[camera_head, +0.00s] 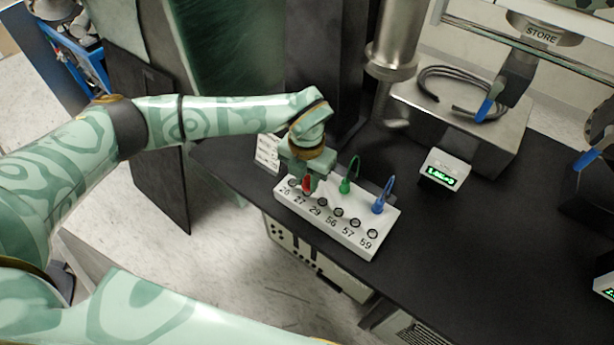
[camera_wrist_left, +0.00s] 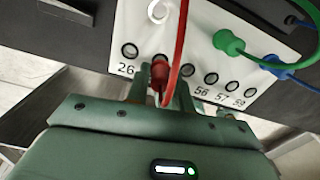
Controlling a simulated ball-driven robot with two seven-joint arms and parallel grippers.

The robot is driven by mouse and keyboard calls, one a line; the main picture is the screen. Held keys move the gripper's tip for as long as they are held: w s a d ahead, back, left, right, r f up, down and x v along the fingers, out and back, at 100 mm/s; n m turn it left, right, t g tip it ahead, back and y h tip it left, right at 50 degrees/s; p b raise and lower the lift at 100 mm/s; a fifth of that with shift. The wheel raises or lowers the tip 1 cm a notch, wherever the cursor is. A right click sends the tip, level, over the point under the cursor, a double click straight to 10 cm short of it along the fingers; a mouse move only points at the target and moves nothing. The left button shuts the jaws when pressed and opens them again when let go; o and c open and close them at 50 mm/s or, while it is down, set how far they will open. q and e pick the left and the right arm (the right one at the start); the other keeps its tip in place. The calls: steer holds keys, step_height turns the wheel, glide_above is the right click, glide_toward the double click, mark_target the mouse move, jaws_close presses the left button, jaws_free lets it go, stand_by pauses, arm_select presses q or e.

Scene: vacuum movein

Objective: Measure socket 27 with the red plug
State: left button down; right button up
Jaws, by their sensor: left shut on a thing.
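A white socket panel (camera_head: 352,243) lies on the black bench with a row of round sockets labelled 26, 27, 29, 56, 57 and 59. My left gripper (camera_head: 306,181) is over its left end, shut on the red plug (camera_head: 306,185). In the left wrist view the red plug (camera_wrist_left: 160,78) sits between the fingers, its red cable rising out of the top. The plug is at socket 27, right of socket 26 (camera_wrist_left: 130,50), and covers the 27 label there. I cannot tell if it is fully seated. My right gripper is not in view.
A green plug (camera_head: 345,186) and a blue plug (camera_head: 378,207) stand at the panel's back edge. A small meter with a green lit display (camera_head: 443,175) stands to the right. A metal box (camera_head: 480,130) with a black cable is behind it.

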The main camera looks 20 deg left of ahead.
arm_select(q)
steer(key=shift+f, duration=0.25)
steer(key=shift+f+b, duration=0.55)
steer(key=shift+f, duration=0.25)
stand_by(0.4)
steer(key=c, duration=1.1)
jaws_free()
step_height(320, 180, up, 16)
steer(key=shift+r+p, duration=0.15)
steer(key=shift+p, duration=0.75)
